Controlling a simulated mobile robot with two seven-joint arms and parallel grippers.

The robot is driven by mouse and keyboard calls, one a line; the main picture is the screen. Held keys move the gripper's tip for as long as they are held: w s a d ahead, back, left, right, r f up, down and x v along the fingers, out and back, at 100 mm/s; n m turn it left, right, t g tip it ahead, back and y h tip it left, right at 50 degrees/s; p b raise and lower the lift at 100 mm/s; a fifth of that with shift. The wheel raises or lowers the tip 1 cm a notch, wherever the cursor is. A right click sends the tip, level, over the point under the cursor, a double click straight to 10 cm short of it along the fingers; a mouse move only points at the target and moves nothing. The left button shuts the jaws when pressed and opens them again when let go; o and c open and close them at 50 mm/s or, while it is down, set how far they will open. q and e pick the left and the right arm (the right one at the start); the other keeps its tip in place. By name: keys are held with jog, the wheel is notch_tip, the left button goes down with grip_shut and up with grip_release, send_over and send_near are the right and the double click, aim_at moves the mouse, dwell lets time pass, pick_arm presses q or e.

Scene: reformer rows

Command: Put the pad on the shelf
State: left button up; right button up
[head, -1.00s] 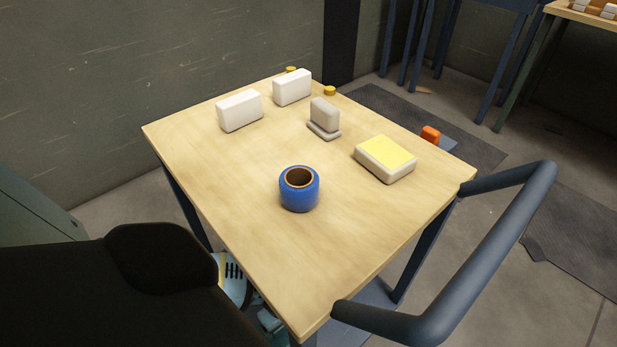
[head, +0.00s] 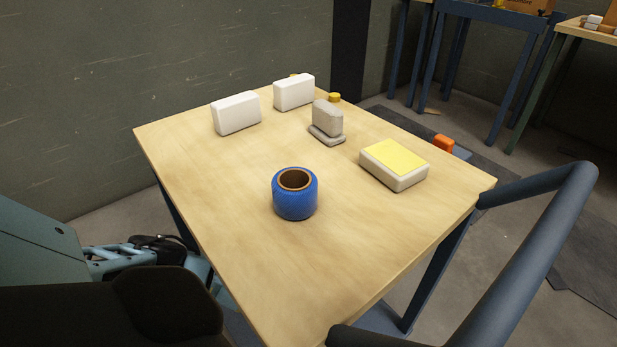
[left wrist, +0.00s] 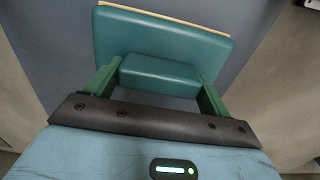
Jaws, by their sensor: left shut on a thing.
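In the left wrist view my left gripper (left wrist: 155,92) is shut on a teal padded block (left wrist: 160,74), one green finger on each side of it. A wider teal cushion with a pale edge (left wrist: 165,38) lies directly beyond the block; I cannot tell whether the two are one pad. The held thing does not show in the head view, where part of my left arm is low at the left. My right gripper is not in view. I cannot pick out the shelf for certain; a blue lower surface (head: 378,319) shows beneath the tabletop.
The wooden cart top (head: 235,185) carries a blue ring-shaped roll (head: 295,201), two white blocks (head: 236,113), a grey block on a flat base (head: 328,117) and a yellow-topped block (head: 394,168). A dark tubular handle (head: 530,255) juts out at the right. More tables stand behind.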

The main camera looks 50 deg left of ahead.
pick_arm(q)
jog(key=shift+f, duration=0.5)
jog(key=shift+w+r, duration=0.1)
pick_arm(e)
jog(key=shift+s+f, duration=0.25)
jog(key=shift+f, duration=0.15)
pick_arm(q)
jog(key=o, duration=1.3)
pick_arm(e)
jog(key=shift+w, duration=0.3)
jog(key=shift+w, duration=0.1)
